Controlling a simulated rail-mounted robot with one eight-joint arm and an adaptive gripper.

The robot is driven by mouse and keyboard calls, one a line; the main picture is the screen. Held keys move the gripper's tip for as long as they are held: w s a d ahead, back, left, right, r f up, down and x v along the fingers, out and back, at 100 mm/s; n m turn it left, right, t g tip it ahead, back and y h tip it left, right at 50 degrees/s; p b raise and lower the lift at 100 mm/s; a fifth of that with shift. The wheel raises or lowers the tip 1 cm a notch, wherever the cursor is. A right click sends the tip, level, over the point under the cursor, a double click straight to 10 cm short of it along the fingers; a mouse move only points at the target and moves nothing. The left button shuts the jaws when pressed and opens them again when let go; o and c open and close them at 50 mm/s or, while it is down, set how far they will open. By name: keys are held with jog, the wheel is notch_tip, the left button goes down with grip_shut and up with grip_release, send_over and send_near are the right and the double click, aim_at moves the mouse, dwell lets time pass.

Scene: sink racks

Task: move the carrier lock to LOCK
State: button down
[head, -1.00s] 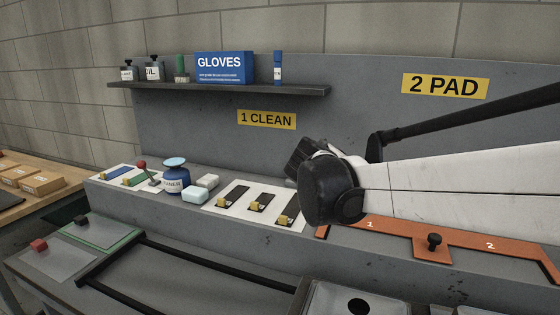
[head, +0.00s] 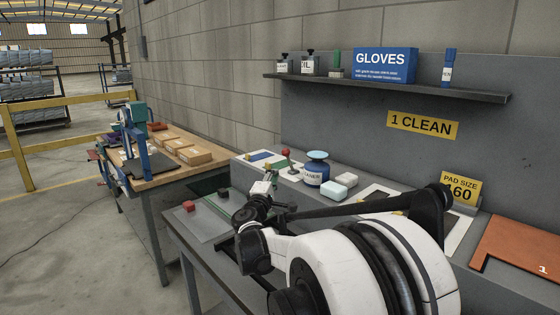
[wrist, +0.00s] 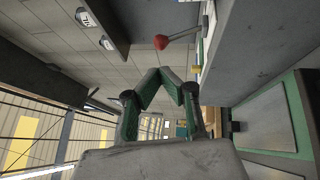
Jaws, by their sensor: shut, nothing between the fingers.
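A red-knobbed lever (head: 287,154) stands on a pale plate with blue and green strips, on the ledge at the back. It also shows in the wrist view (wrist: 161,42), upper middle, as a red ball on a thin grey rod. No LOCK lettering is readable, so I cannot confirm that this is the carrier lock. My gripper's green fingers (wrist: 171,78) are shut and empty in the wrist view, apart from the red knob. In the head view, my arm reaches in from the lower right and its end is in front of the ledge, left of the lever.
A shelf (head: 390,88) with bottles and a GLOVES box (head: 385,66) overhangs the ledge. A wooden bench (head: 182,172) with cartons stands left. Open floor lies far left.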

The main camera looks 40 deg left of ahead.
jog(key=s+a+f+y, duration=0.1)
jog(key=s+a, duration=0.1)
jog(key=a, duration=0.1)
jog(key=shift+n, duration=0.4)
jog(key=x, duration=0.4)
jog(key=d+x, duration=0.1)
jog(key=x, duration=0.3)
jog(key=w+d+b+x, duration=0.1)
jog(key=x, duration=0.3)
jog(key=shift+w, duration=0.35)
